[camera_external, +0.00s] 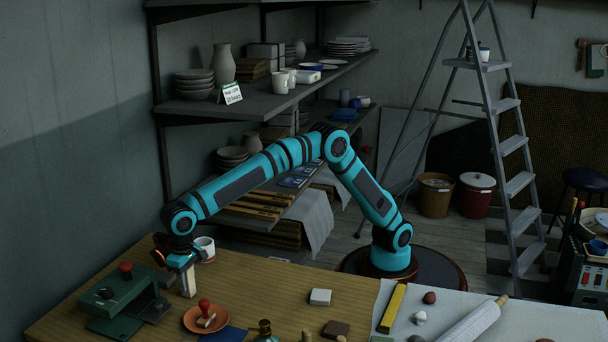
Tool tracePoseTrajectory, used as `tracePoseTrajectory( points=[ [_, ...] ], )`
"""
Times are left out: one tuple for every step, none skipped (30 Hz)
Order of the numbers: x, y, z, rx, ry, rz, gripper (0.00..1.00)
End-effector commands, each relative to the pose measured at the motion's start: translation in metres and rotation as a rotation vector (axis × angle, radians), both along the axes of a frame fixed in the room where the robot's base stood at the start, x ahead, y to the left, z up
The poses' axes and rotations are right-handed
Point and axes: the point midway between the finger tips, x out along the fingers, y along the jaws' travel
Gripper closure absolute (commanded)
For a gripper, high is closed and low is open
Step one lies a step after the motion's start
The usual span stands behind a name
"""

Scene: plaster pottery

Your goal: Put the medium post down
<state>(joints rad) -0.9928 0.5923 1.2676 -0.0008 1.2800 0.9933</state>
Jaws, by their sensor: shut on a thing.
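The medium post appears to be the pale upright block (188,282) under my gripper (180,262), at the left part of the wooden table (265,290). My gripper points down and is shut on the top of this post. The post looks upright. I cannot tell whether its lower end touches the table. My fingers are dark and small in this view, so the exact grip is hard to see.
A green press (125,297) stands close to the left of the post. An orange saucer (190,322) with a red-knobbed stamp lies in front, and a white mug (205,247) stands behind. A white block (320,297) lies to the right, with bare wood between.

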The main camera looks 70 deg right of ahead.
Motion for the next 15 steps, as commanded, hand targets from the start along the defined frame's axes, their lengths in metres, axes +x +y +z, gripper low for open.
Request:
tracePoseTrajectory(
  points=[
    [0.0000, 0.0000, -0.0008, 0.000, 0.000, 0.000, 0.97],
    [-0.0001, 0.0000, -0.0015, 0.000, 0.000, 0.000, 0.97],
    [-0.0001, -0.0001, -0.0025, -0.001, 0.000, 0.000, 0.65],
    [-0.0001, -0.0001, -0.0022, -0.001, 0.000, 0.000, 0.60],
    [-0.0001, -0.0001, -0.0022, -0.001, 0.000, 0.000, 0.54],
    [-0.0001, -0.0001, -0.0021, 0.000, 0.000, 0.000, 0.46],
    [0.0000, -0.0001, -0.0021, 0.000, 0.000, 0.000, 0.46],
    [0.0000, -0.0001, -0.0020, 0.000, 0.000, 0.000, 0.46],
    [-0.0001, -0.0001, -0.0020, 0.000, 0.000, 0.000, 0.46],
    [-0.0001, -0.0001, -0.0020, 0.000, 0.000, 0.000, 0.46],
    [0.0000, -0.0001, -0.0020, 0.000, 0.000, 0.000, 0.46],
    [0.0000, -0.0001, -0.0019, 0.000, 0.000, 0.000, 0.46],
    [0.0000, -0.0001, -0.0019, 0.000, 0.000, 0.000, 0.46],
    [-0.0001, 0.0000, -0.0017, 0.000, 0.000, 0.000, 0.46],
    [-0.0001, 0.0000, -0.0011, 0.000, 0.000, 0.000, 0.46]
  ],
)
